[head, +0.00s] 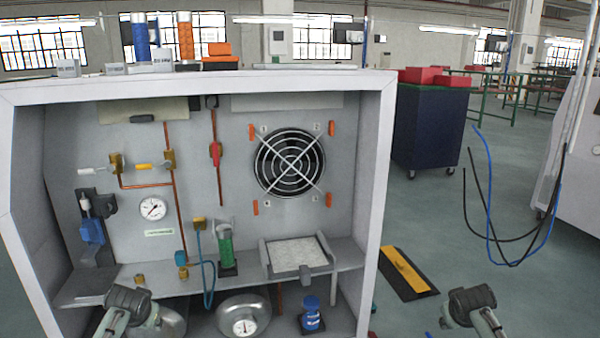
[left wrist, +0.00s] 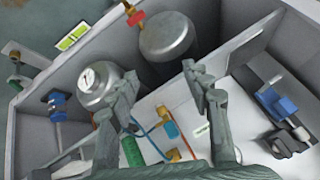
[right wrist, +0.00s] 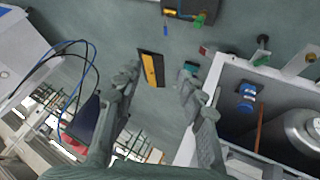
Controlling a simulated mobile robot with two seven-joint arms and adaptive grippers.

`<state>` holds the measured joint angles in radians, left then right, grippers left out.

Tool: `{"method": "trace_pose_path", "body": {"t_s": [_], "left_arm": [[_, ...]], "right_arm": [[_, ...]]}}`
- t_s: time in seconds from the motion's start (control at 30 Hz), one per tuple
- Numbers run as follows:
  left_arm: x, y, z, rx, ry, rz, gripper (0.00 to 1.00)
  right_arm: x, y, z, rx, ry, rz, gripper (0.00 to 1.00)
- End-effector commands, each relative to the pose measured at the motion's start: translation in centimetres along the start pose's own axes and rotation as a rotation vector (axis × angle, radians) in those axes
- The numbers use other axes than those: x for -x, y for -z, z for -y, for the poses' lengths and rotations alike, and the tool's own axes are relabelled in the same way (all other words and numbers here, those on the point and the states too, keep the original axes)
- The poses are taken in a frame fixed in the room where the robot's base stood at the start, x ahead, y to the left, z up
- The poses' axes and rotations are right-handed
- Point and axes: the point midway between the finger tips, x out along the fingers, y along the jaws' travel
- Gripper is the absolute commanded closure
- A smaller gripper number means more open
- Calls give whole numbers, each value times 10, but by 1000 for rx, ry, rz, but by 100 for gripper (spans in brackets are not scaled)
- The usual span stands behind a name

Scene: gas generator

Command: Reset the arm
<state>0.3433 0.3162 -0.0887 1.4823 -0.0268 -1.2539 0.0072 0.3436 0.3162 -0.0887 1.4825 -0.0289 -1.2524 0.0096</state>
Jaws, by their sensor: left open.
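My left gripper (left wrist: 158,88) shows in the left wrist view with its two fingers spread apart and nothing between them. It hangs over the grey generator cabinet (head: 385,200), whose tank, gauge and blue part show behind the fingers. My right gripper (right wrist: 158,88) shows in the right wrist view, also with fingers apart and empty. It is over the floor beside the cabinet's side wall. In the head view my left arm (head: 128,305) is low in front of the cabinet's left part, and my right arm (head: 470,305) is low, right of the cabinet.
The cabinet holds a round fan (head: 290,163), a pressure gauge (head: 153,208), a green cylinder (head: 225,248), a tray (head: 327,250) and a blue valve (head: 312,316). A yellow-black floor plate (head: 405,272) lies to the right. Hanging cables (head: 490,200) are farther right.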

Motion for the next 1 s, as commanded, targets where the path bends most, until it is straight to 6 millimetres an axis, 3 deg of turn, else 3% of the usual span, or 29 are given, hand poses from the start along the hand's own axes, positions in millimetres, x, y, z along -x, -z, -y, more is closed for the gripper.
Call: {"method": "trace_pose_path", "body": {"t_s": [0.03,0.17,0.23,0.4,0.5,0.6,0.7,1.0], "left_arm": [[-2,-26,-15,-11,-18,19,51],[1,-93,-52,-35,-64,65,51],[8,-137,-73,-46,-95,97,51],[44,-246,-116,-61,-168,180,51],[68,-293,-131,-61,-200,220,51],[87,-323,-138,-60,-219,248,51],[98,-339,-142,-58,-229,264,51],[100,-343,-143,-58,-231,268,51]], "right_arm": [[-2,-26,15,12,18,20,60],[1,-94,52,36,65,67,60],[9,-138,73,47,96,98,60],[45,-247,116,63,170,182,60],[69,-294,130,63,201,222,60],[88,-324,138,62,220,251,60],[98,-339,141,60,230,266,60],[101,-343,142,59,233,270,60]]}}
